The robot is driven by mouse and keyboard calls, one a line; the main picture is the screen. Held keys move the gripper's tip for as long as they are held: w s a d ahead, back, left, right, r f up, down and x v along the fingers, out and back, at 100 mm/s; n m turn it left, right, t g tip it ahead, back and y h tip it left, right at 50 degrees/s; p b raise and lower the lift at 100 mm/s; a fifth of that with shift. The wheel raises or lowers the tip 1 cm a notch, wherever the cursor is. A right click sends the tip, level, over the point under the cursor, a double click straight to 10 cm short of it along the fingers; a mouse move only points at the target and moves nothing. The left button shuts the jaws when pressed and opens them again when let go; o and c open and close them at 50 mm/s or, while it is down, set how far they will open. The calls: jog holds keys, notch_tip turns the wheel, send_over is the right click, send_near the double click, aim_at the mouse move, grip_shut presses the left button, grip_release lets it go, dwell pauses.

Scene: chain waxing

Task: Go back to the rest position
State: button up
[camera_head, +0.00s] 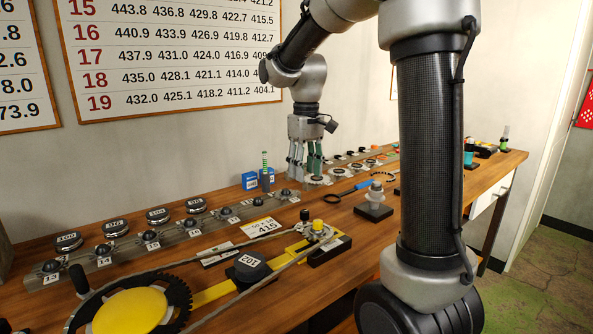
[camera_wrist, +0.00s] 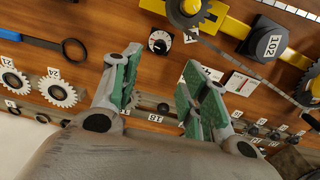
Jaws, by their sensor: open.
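My gripper (camera_head: 305,160) hangs from my arm above the back part of the wooden bench, pointing down. In the wrist view its green-padded fingers (camera_wrist: 155,95) are spread apart with nothing between them. Below the gap are bare wood and part of the grey rail with a tag reading 18. My arm's lower link hides part of the bench on the right in the head view.
The wooden bench (camera_head: 195,252) carries a grey rail (camera_head: 185,240) of numbered knobs, round weights (camera_head: 158,215), a yellow chain rig (camera_head: 130,312), a 415 card (camera_head: 262,227), a blue-handled tool (camera_head: 350,190) and a blue box (camera_head: 250,180). Number charts hang on the wall.

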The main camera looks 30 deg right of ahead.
jog(key=s+d+r+m+t, duration=0.1)
jog(key=s+t, duration=0.3)
jog(key=s, duration=1.8)
jog(key=shift+s+r+m, duration=0.2)
jog(key=shift+s+m, duration=0.1)
jog(key=shift+m, duration=0.5)
dwell(1.7)
